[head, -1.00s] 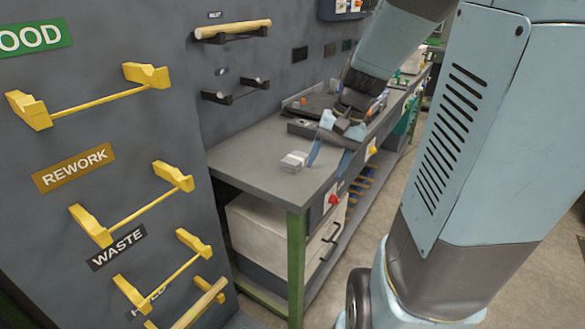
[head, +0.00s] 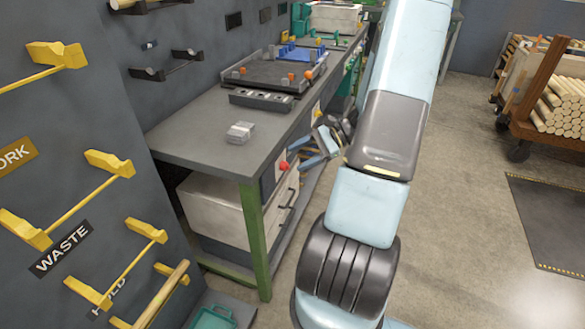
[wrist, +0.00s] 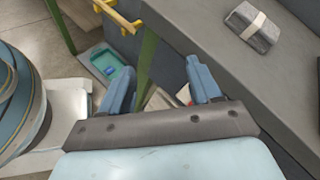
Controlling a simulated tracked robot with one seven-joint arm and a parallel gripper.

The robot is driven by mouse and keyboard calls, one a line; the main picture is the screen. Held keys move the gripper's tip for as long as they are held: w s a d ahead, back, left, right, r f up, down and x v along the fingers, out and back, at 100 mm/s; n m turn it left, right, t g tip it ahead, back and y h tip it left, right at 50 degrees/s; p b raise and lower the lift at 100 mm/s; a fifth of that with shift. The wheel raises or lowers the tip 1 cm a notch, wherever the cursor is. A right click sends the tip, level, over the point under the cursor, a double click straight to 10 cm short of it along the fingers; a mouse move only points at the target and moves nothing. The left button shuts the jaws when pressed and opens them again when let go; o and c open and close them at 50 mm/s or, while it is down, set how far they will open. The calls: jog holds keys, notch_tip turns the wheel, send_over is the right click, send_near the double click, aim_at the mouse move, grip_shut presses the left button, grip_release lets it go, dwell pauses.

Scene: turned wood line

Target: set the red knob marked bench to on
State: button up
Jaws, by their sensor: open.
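A red knob (head: 283,165) sits on the front panel of the grey bench (head: 190,130), near the green corner leg. Its marking is too small to read. A bit of red, likely this knob (wrist: 184,94), shows in the wrist view beside the right-hand finger, partly hidden. My gripper (head: 316,152) is in front of the bench, to the right of the knob and apart from it in the head view. In the wrist view my gripper (wrist: 158,68) has its two blue fingers spread with nothing held between them.
A strapped grey block (head: 240,132) lies on the bench top near the corner; it also shows in the wrist view (wrist: 252,26). A white drawer box (head: 220,210) is under the bench. Yellow racks (head: 80,215) stick out at left.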

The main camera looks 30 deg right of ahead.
aim_at(285, 166)
jog(key=s+d+f+m+t+h, duration=0.1)
jog(key=d+f+m+t, duration=0.9)
jog(key=d+f, duration=0.15)
jog(key=x, duration=1.4)
jog(key=shift+s+a+f, duration=0.2)
jog(key=shift+a+f, duration=0.15)
jog(key=shift+f, duration=0.15)
